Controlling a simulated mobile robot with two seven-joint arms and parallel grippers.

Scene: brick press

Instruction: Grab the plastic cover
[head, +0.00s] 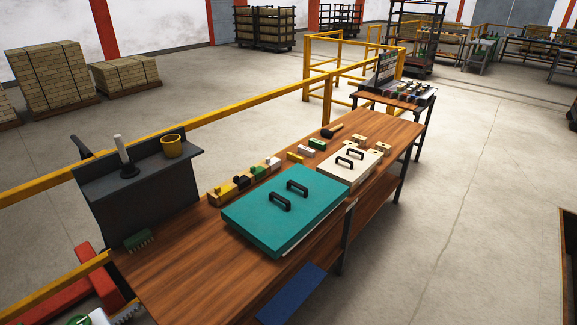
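A teal rectangular cover (262,222) with two black handles lies flat on the wooden table, over a pale layer that shows at its front edge. A smaller cream cover (364,168) with two black handles lies behind it to the right. I cannot tell by sight which of the two is plastic. Neither of my grippers is in view.
A row of small coloured blocks (241,182) runs along the table's far edge. A dark stand (140,194) holds a yellow cup (171,146) and a white-handled tool (123,154). A green brush (139,240) lies near it. A yellow railing (240,107) runs behind. The table's near left (190,275) is bare.

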